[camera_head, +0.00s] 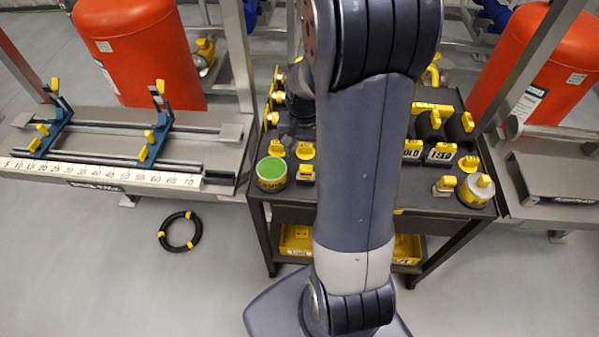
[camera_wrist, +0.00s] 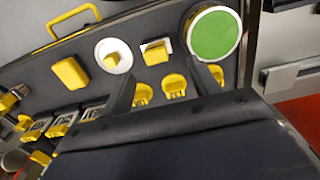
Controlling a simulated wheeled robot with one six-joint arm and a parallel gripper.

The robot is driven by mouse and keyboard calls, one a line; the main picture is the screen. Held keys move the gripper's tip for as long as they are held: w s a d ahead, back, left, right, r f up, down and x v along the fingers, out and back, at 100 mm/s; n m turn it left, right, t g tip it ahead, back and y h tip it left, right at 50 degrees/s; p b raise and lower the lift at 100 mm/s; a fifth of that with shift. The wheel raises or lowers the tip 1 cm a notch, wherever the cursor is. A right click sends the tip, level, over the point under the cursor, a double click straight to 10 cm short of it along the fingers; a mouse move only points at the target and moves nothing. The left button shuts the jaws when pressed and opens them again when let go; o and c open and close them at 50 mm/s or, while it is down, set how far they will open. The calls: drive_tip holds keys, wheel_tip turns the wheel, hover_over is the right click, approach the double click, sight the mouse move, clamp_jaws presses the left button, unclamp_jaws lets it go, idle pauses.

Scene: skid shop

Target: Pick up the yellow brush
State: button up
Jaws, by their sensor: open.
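My gripper (camera_wrist: 162,82) is open in the wrist view, its two dark fingers apart over the dark work table (camera_wrist: 190,130). Several small yellow pieces with rounded tops stand in a row by the fingers, one of them (camera_wrist: 174,86) showing between them. Beyond them are a yellow piece with a white part (camera_wrist: 155,52) and a plain yellow block (camera_wrist: 70,73). I cannot tell for sure which yellow thing is the brush. In the head view my arm covers the middle of the table, and my gripper cannot be made out clearly there.
A green-topped yellow tin (camera_head: 271,172) stands at the table's left edge. Yellow bins (camera_head: 296,240) sit below. A black ring (camera_head: 179,231) lies on the floor. Red tanks (camera_head: 135,50) stand behind.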

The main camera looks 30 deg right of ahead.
sight(306, 167)
wheel_tip(306, 167, down, 3)
drive_tip(key=shift+f, duration=0.1)
drive_tip(key=shift+d+f+p, duration=0.25)
drive_tip(key=shift+f, duration=0.75)
drive_tip(key=shift+d+f+p, duration=0.2)
drive_tip(key=shift+f+p, duration=0.05)
drive_tip(key=shift+f, duration=1.4)
drive_tip(key=shift+c, duration=0.6)
drive_tip(key=c, duration=1)
drive_tip(key=shift+o, duration=0.2)
wheel_tip(306, 167, up, 10)
drive_tip(key=shift+r+b, duration=0.1)
drive_tip(key=shift+b, duration=0.25)
